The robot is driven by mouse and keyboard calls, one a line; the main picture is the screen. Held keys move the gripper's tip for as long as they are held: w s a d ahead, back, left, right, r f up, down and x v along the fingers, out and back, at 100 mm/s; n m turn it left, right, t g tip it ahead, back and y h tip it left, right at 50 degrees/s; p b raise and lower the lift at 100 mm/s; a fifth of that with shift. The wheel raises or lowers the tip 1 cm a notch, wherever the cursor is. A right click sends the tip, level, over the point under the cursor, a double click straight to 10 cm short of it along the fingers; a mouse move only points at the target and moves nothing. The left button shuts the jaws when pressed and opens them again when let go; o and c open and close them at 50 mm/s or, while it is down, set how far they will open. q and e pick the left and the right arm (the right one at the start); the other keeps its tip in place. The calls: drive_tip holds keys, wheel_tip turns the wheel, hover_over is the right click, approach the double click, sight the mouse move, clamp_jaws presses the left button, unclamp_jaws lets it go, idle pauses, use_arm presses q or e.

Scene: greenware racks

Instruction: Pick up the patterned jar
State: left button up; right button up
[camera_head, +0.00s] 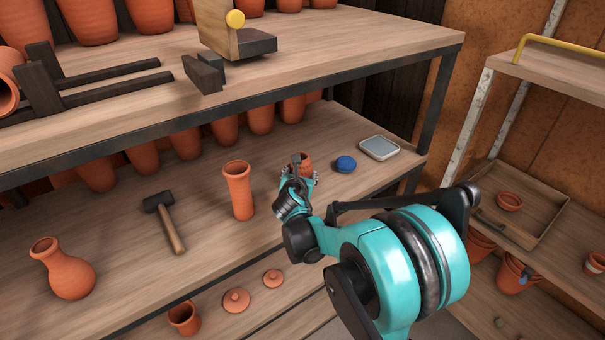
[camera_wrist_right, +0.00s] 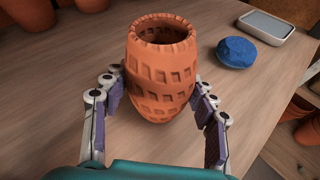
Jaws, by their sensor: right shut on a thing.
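The patterned jar (camera_wrist_right: 160,75) is orange clay with rows of square dents and a notched rim. In the right wrist view it stands upright, between the fingers of my right gripper (camera_wrist_right: 158,105), which is shut on it. Its base seems to be at the shelf board, but I cannot tell whether it touches. In the head view the jar (camera_head: 305,161) is small and partly hidden behind my right gripper (camera_head: 300,176), on the middle shelf. My left gripper is not in view.
A tall clay vase (camera_head: 239,191), a hammer (camera_head: 165,222), a blue lump (camera_head: 346,164) and a grey tray (camera_head: 397,149) are on the same shelf (camera_head: 110,245). A round bottle (camera_head: 66,272) stands at left. The upper shelf (camera_head: 330,45) overhangs the back.

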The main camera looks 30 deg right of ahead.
sight(301, 153)
drive_tip(key=shift+r, duration=0.1)
drive_tip(key=shift+r+p, duration=2.7)
drive_tip(key=shift+r, duration=0.75)
